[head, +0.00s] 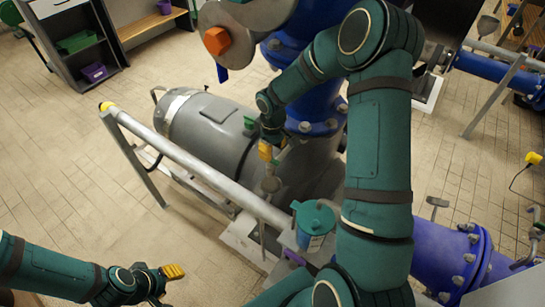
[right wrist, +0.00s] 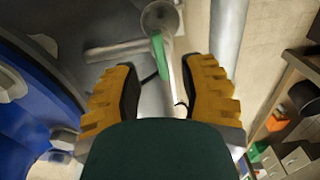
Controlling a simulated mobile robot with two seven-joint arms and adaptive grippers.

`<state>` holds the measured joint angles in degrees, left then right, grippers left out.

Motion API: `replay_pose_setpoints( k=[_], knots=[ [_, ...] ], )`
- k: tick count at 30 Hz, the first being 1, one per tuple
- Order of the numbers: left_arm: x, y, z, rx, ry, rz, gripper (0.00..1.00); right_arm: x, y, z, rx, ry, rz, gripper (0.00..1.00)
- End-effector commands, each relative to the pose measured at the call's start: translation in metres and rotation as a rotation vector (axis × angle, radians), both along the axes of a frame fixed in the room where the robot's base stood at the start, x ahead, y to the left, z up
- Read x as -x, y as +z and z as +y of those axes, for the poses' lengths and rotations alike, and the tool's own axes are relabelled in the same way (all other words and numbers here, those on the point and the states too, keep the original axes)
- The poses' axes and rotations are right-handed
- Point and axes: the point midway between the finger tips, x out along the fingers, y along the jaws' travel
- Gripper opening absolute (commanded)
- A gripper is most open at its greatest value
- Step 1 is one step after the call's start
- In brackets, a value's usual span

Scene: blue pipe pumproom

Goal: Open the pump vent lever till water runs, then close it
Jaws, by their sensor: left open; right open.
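The vent lever (right wrist: 160,55) has a green grip and hangs from a round grey fitting (right wrist: 160,17) in the right wrist view. It lies between the two yellow fingers of my right gripper (right wrist: 161,92), which is open, with a gap on both sides. In the head view my right gripper (head: 266,151) is over the grey pump body (head: 215,130), and I cannot clearly make out the lever there. No running water shows. My left gripper (head: 172,272) is open and empty at the lower left, above the floor and away from the pump.
A grey rail (head: 190,165) runs diagonally in front of the pump. A teal-lidded container (head: 313,216) stands near its lower end. Blue pipework (head: 450,255) is at the lower right. A shelf (head: 80,45) stands at the upper left. Tiled floor at left is clear.

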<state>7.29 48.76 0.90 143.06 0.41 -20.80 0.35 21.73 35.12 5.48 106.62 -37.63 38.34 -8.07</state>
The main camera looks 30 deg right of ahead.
Motion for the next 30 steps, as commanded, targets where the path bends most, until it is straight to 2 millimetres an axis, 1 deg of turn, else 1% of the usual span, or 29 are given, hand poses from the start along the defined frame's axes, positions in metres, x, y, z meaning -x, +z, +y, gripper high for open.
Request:
replay_pose_setpoints(
  k=[1,6,9,12,17,30],
  knots=[
    [0.000,0.000,0.000,0.000,0.000,0.000,0.47,0.000,0.012,0.000,0.000,-0.002,-0.004,0.41],
    [0.000,0.000,0.000,0.000,0.000,0.000,0.47,0.000,0.044,0.000,0.000,0.000,-0.003,0.41],
    [0.000,0.000,0.000,0.000,0.000,0.000,0.47,0.000,0.058,0.001,-0.001,0.000,-0.002,0.41],
    [0.000,0.000,0.000,0.000,0.000,0.000,0.47,0.000,0.067,0.000,0.000,0.000,0.000,0.41],
    [0.000,0.000,0.000,0.000,0.000,0.000,0.47,0.001,0.072,0.001,-0.002,-0.001,0.002,0.41],
    [0.000,0.000,0.000,0.000,0.000,0.000,0.47,0.001,0.072,0.001,-0.001,0.000,0.001,0.41]
  ],
)
